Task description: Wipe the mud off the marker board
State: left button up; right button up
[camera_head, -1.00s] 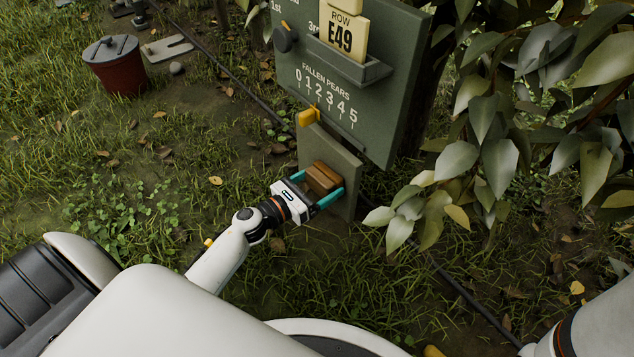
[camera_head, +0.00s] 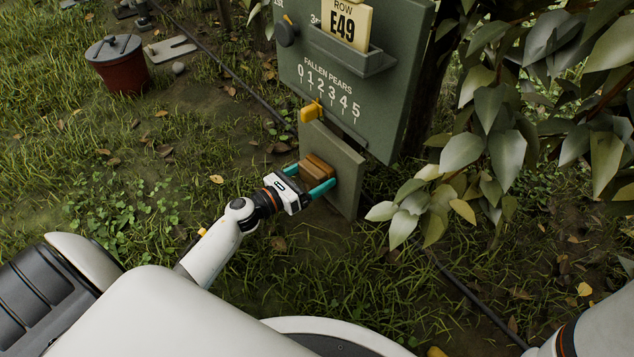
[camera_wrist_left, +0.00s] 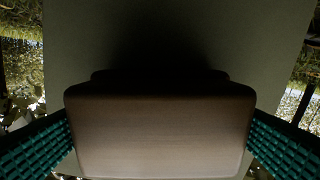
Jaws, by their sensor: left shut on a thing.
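The marker board is a green panel (camera_head: 352,85) with a row card, a "FALLEN PEARS" scale and a yellow slider (camera_head: 311,112). A smaller plain green plate (camera_head: 345,178) hangs below it. My left gripper (camera_head: 309,184) is shut on a brown wooden block (camera_head: 318,167), its teal fingers on either side. The block is against or very close to the lower plate's face. In the left wrist view the block (camera_wrist_left: 160,130) fills the space between the fingers, with the plate (camera_wrist_left: 75,50) dark behind it. I cannot make out mud; the block and shadow hide part of the plate.
A red bucket with a grey lid (camera_head: 118,65) stands at the upper left. Leafy branches (camera_head: 490,150) crowd the right of the board. A dark hose (camera_head: 245,90) crosses the ground. Grass to the left of the board is open.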

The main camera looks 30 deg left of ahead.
pick_arm(q)
jog(key=shift+w+a+r, duration=0.1)
jog(key=shift+w+a, duration=0.15)
jog(key=shift+a, duration=0.25)
jog(key=shift+w+a, duration=0.2)
jog(key=shift+a, duration=0.3)
jog(key=shift+s, duration=0.1)
jog(key=shift+v, duration=2.9)
jog(key=v, duration=0.3)
jog(key=shift+b, duration=0.3)
